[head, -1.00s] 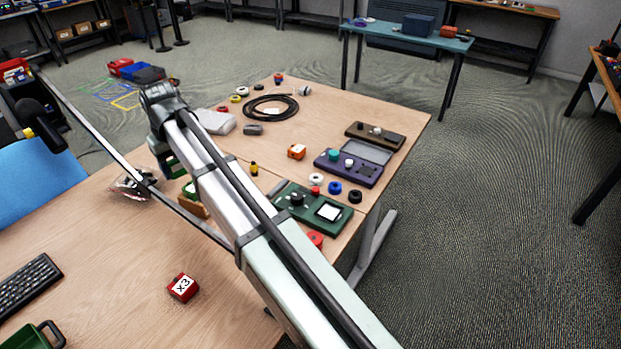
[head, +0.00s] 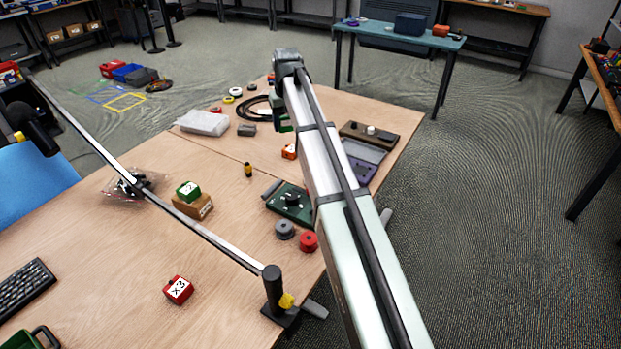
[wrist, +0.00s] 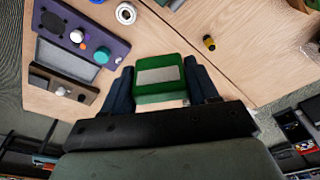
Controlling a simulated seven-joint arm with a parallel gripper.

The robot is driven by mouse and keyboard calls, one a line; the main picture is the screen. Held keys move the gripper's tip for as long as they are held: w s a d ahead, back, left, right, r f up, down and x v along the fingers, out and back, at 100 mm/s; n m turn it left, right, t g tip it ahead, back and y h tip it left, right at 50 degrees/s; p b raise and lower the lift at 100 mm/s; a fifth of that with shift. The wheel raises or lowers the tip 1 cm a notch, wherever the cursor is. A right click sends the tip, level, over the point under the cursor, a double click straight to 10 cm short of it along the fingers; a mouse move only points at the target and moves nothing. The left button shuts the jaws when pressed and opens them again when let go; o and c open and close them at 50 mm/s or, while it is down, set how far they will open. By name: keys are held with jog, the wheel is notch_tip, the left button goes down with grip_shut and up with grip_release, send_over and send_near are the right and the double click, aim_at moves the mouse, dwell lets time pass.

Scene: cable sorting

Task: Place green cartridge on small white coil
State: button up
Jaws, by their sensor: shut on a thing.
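My gripper (wrist: 160,88) is shut on a green cartridge (wrist: 172,61) with a grey label, one dark finger on each side. In the head view, a bit of the green cartridge (head: 286,129) shows under the wrist end of my arm, above the far table. A small white coil (wrist: 126,13), ring-shaped, lies on the table at the top of the wrist view, up and left of the cartridge and apart from it. My arm hides that coil in the head view. Another green cartridge (head: 187,190) marked 2 sits on a brown box (head: 193,206).
A purple case (wrist: 85,27) with knobs and a brown case (wrist: 50,85) lie beside the coil. A small yellow-black item (wrist: 209,42) is on the table. A green device (head: 292,203), a grey coil (head: 284,229) and a red coil (head: 308,241) lie near the table's right edge.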

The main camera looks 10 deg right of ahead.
jog(key=w+d+m, duration=0.1)
jog(key=d, duration=0.7)
jog(key=shift+a+f, duration=0.15)
jog(key=shift+f, duration=10.35)
jog(key=shift+f, duration=0.2)
jog(key=o, duration=1)
jog(key=shift+r, duration=0.2)
jog(key=r, duration=0.4)
jog(key=s+r, duration=0.1)
jog(key=r, duration=0.7)
jog(key=shift+s, duration=0.35)
